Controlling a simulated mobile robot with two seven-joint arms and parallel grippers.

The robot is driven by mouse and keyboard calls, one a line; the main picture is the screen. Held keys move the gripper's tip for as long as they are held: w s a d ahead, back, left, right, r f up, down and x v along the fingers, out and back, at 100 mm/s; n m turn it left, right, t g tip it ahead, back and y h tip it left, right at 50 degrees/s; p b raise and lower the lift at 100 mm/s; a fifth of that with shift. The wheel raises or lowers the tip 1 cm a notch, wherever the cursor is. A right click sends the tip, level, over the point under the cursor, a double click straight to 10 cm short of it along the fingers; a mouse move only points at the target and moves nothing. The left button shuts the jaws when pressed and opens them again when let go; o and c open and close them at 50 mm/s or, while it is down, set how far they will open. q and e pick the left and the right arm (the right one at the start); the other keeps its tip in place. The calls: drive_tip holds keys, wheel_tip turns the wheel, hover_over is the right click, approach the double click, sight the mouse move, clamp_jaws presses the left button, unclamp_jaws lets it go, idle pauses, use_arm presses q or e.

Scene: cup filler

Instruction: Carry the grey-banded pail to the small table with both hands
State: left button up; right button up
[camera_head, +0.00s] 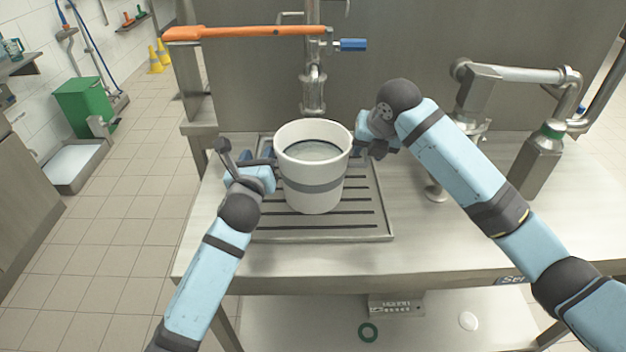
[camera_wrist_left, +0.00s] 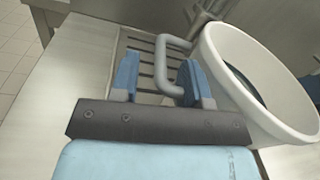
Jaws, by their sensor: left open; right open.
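The white pail (camera_head: 313,192) with a grey band stands upright on the slotted drain tray (camera_head: 262,224), under the tap. It holds some clear liquid. My left gripper (camera_head: 262,163) is at its left side. In the left wrist view, the open jaws (camera_wrist_left: 161,78) are on either side of the pail's grey side handle (camera_wrist_left: 160,62), which lies nearer the right finger. The pail's white rim (camera_wrist_left: 215,60) is just right of that finger. My right gripper (camera_head: 366,142) is open at the pail's right side; the handle there is hidden. I cannot make out the small table.
An orange lever (camera_head: 250,32) and metal tap (camera_head: 313,90) are behind and above the pail. The tiled floor at left is open, with a green bin (camera_head: 88,105) beyond.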

use_arm(q)
drive_tip(key=shift+w, duration=1.05)
use_arm(e)
drive_tip(key=shift+x, duration=1.05)
use_arm(q)
clamp_jaws()
use_arm(e)
clamp_jaws()
drive_tip(key=shift+r, duration=0.1)
